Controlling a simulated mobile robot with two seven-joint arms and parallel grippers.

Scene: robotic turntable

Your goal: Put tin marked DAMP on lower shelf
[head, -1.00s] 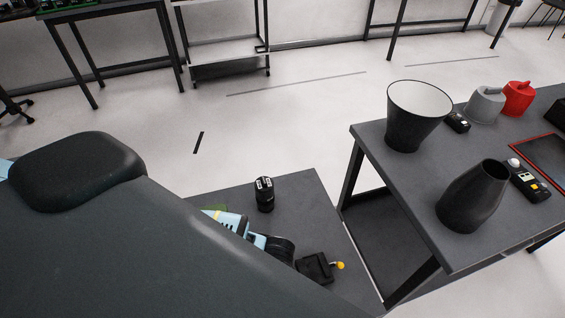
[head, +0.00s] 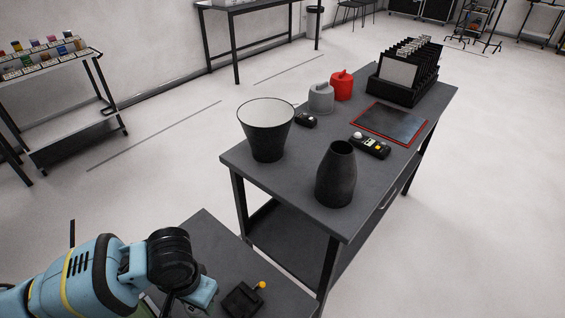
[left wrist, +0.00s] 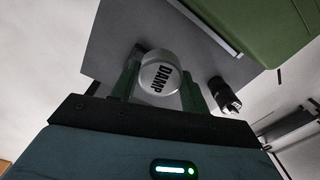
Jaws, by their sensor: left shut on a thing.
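The tin marked DAMP (left wrist: 158,74) is a silver-grey round tin with black letters on its end face. It sits between the dark green fingers of my left gripper (left wrist: 160,88), which is shut on it. In the head view my blue left arm comes in at the lower left, over the near dark table (head: 205,235); the tin is not visible there. A lower shelf (head: 268,225) shows under the large dark table (head: 290,185). Another lower shelf (head: 80,142) is on the rack at the left. My right gripper is not in view.
A flared pot (head: 267,140), a black vase (head: 336,175), grey (head: 321,99) and red (head: 341,86) cans and a file rack (head: 405,72) stand on the large table. A joystick box (head: 243,298) is on the near table. A black cylinder (left wrist: 225,95) is beside the tin in the wrist view.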

